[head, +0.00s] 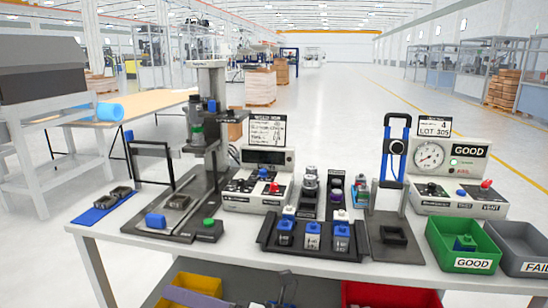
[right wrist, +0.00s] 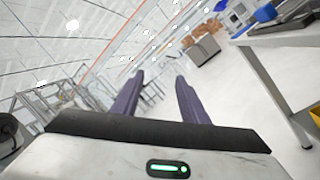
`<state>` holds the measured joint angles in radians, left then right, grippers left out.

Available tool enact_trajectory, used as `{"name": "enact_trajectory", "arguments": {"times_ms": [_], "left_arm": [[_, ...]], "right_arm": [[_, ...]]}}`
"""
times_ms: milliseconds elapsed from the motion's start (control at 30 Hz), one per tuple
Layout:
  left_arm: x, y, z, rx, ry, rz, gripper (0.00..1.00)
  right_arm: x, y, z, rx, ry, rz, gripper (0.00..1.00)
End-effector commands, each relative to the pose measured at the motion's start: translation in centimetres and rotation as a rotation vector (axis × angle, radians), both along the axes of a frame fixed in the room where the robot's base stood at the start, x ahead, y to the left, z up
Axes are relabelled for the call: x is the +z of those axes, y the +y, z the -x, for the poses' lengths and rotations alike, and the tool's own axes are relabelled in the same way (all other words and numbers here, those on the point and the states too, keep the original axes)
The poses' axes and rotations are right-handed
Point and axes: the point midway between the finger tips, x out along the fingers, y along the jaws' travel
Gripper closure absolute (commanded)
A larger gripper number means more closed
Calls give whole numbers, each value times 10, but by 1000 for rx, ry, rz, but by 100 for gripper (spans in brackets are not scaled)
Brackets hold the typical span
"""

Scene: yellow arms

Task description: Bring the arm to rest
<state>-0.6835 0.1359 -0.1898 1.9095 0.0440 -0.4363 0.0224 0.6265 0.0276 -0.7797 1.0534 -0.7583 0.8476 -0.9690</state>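My right gripper (right wrist: 158,78) shows in the right wrist view. Its two purple fingers stand apart with nothing between them. It is clear of the workbench, whose edge and leg show at the right of that view. In the head view I cannot make out either gripper clearly. My left gripper is not seen. The white workbench (head: 130,236) fills the lower part of the head view.
Yellow (head: 205,282) and red (head: 375,295) bins sit below. Open floor lies beyond.

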Motion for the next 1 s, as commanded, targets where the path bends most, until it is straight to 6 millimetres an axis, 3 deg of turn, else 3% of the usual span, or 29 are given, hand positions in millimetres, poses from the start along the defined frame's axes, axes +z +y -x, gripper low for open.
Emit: {"name": "enact_trajectory", "arguments": {"times_ms": [200, 367, 500, 600, 700, 833, 1000], "left_arm": [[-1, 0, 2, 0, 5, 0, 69], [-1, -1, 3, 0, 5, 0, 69], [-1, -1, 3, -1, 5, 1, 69], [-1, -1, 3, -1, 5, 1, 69], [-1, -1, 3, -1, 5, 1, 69], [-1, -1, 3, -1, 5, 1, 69], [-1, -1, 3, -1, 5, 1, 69]], "right_arm": [[-69, -82, -17, -333, 743, -343, 60], [-152, -164, 4, -562, 1266, -599, 60], [-222, -229, 52, -746, 1649, -807, 60], [-263, -268, 100, -870, 1883, -952, 60], [-292, -298, 147, -978, 2067, -1079, 60], [-313, -322, 195, -1084, 2224, -1197, 60], [-321, -333, 221, -1140, 2303, -1263, 60]]}}
